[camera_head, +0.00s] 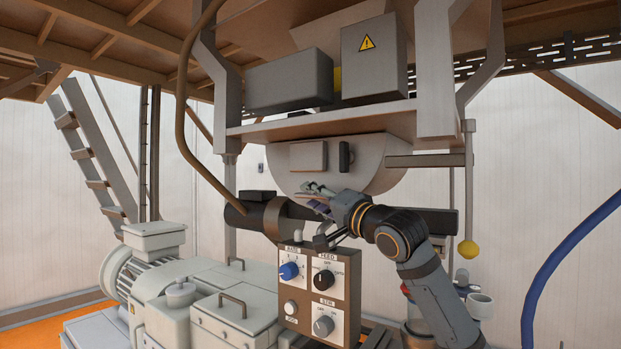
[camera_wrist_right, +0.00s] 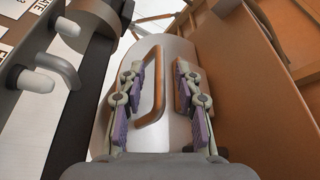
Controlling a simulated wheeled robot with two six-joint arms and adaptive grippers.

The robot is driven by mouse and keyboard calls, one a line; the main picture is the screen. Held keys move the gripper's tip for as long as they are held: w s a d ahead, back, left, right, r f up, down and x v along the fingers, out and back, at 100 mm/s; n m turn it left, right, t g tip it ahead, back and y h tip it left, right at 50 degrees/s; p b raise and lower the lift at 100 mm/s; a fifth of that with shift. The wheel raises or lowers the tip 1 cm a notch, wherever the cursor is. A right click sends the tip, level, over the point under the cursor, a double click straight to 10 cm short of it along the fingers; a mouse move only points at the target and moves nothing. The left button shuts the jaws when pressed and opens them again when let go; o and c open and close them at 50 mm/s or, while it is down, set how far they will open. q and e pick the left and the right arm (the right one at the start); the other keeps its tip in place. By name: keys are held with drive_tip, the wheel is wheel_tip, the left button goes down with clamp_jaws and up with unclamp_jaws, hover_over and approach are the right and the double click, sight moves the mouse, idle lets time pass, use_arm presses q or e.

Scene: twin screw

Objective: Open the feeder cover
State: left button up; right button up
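A grey half-round housing (camera_head: 370,172) hangs under the shelf; I take it as the feeder, though I cannot tell exactly which part is the cover. In the right wrist view a grey rounded surface (camera_wrist_right: 175,57) carries a brown bar handle (camera_wrist_right: 157,90). My right gripper (camera_head: 311,197) is at the lower edge of the housing in the head view, and it hides the handle there. In the right wrist view its fingers (camera_wrist_right: 158,76) are apart, with the handle between them, nearer the left finger. I cannot tell whether they touch. My left gripper is not in view.
A control panel (camera_head: 338,283) with knobs stands just below my right gripper. A dark horizontal barrel (camera_head: 240,215) runs behind the wrist. A shelf (camera_head: 300,124) with grey boxes is above.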

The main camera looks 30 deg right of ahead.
drive_tip(key=shift+x, duration=0.8)
clamp_jaws()
